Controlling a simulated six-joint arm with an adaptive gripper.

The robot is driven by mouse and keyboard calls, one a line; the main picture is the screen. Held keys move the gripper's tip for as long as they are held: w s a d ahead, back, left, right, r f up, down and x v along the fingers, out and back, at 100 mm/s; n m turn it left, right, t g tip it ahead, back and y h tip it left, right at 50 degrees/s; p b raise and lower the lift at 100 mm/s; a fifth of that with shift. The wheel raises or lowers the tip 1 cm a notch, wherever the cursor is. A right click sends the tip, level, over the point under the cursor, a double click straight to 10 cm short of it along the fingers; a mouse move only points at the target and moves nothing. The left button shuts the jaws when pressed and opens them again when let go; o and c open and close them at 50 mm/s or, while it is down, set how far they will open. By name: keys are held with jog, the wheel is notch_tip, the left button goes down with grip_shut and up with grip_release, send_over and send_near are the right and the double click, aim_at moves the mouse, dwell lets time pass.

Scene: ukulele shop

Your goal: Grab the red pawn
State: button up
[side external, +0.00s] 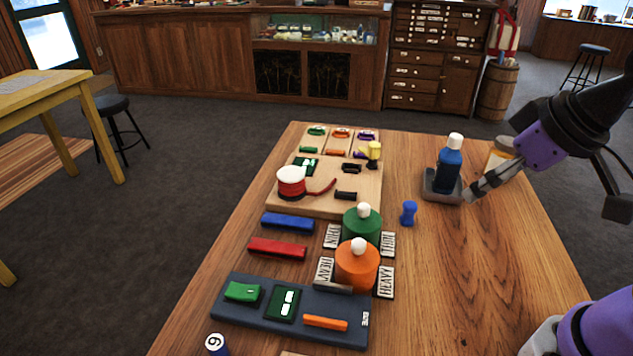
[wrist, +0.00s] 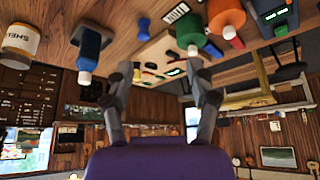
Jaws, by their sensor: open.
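I cannot make out a red pawn in either view. A small blue pawn-shaped piece (side external: 408,213) stands upright on the wooden table, right of the green round container; it also shows in the wrist view (wrist: 144,25). A red-sided spool with a white top (side external: 291,184) sits on the wooden board, with a red strip beside it. A red bar (side external: 277,248) lies on the table in front of the board. My gripper (side external: 472,191) is open and appears empty, above the right part of the table near the blue bottle. Its two fingers show spread in the wrist view (wrist: 162,85).
A blue bottle with a white cap (side external: 449,165) stands in a grey tray (side external: 431,190). Green (side external: 362,226) and orange (side external: 357,267) containers with white knobs stand mid-table among labels. A dark tray (side external: 232,312) lies at front. The table's right front is clear.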

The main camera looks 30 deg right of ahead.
jog(key=w+a+n+y, duration=0.1)
jog(key=w+a+n, duration=0.15)
jog(key=a, duration=0.45)
jog(key=w+a+f+n+y, duration=0.1)
jog(key=w+a, duration=0.3)
jog(key=a, duration=0.3)
jog(key=w+a+n+y, duration=0.1)
jog(key=w+a+n, duration=0.15)
jog(key=a, duration=0.35)
jog(key=a+f+n, duration=0.1)
jog(key=a+f, duration=0.2)
jog(key=a, duration=0.3)
jog(key=s+a+f+n+y, duration=0.1)
jog(key=a+f, duration=0.3)
jog(key=a, duration=0.2)
jog(key=s+a+f+g, duration=0.1)
jog(key=a+f, duration=0.2)
jog(key=a, duration=0.4)
jog(key=shift+s+f+n+y, duration=0.2)
jog(key=shift+f+n+y, duration=0.1)
jog(key=shift+f+n, duration=0.1)
jog(key=shift+s+x, duration=0.1)
jog(key=shift+x, duration=1.4)
jog(key=shift+s+x, duration=0.15)
jog(key=shift+x, duration=1.3)
jog(key=shift+a, duration=0.15)
jog(key=c, duration=1)
